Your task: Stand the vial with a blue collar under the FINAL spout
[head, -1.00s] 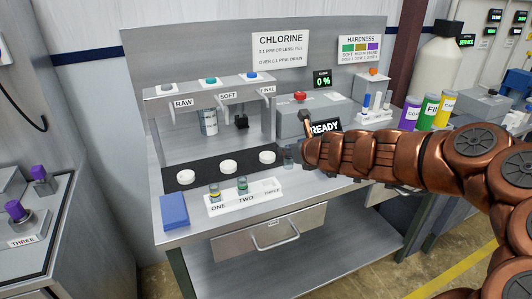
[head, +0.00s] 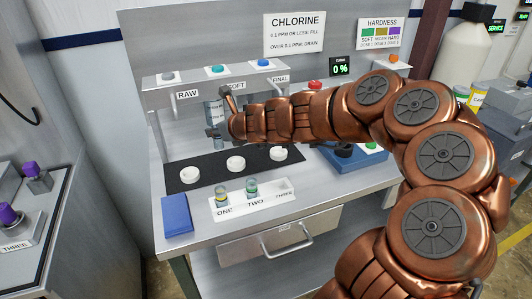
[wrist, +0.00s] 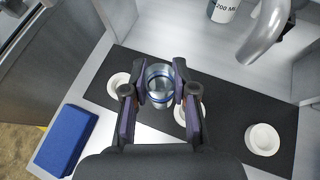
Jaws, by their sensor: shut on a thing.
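My gripper (wrist: 159,98) is shut on a clear vial with a blue collar (wrist: 158,86), held upright above the black mat. In the head view my gripper (head: 214,133) is in front of the spout housing, left of the FINAL label (head: 280,79); the vial is hard to make out there. White round pads lie on the mat: left (head: 190,177), middle (head: 235,163) and right (head: 279,153), the right one on the FINAL side. In the wrist view the vial appears between the left pad (wrist: 117,86) and middle pad (wrist: 185,117). My arm hides the FINAL spout in the head view.
A white rack (head: 240,205) in front holds a yellow-collared vial (head: 221,195) at ONE and a green-collared vial (head: 252,187) at TWO; THREE looks empty. A metal spout (wrist: 264,38) and a 200 ML beaker (wrist: 224,10) stand close by.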

